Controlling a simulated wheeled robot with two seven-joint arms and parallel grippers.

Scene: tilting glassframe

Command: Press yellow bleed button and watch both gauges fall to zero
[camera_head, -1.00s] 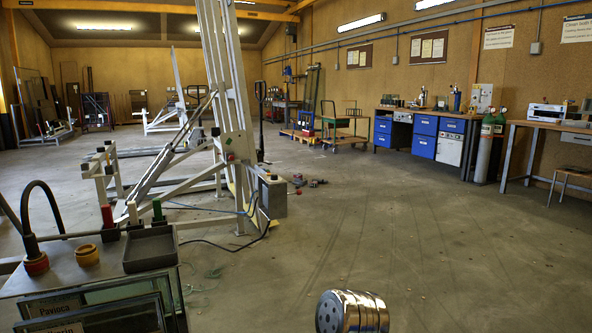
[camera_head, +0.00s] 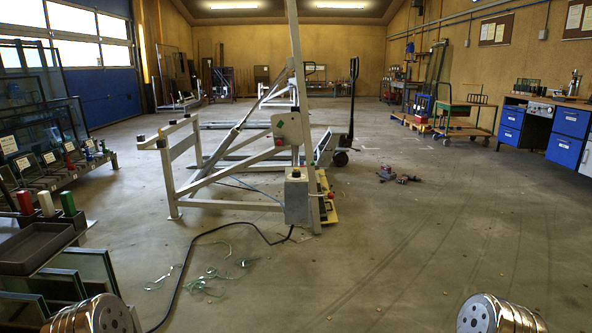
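The tilting frame (camera_head: 236,140) stands ahead of me, a pale steel structure with a tall mast. Only rounded metal parts of my two arms show at the bottom edge; neither gripper is in view.
A black cable (camera_head: 190,275) and green strapping scraps lie on the floor before the frame. A tray (camera_head: 35,246) and glass panes (camera_head: 95,266) stand at left. A pallet truck (camera_head: 350,105) is behind the mast. The floor at right is mostly clear.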

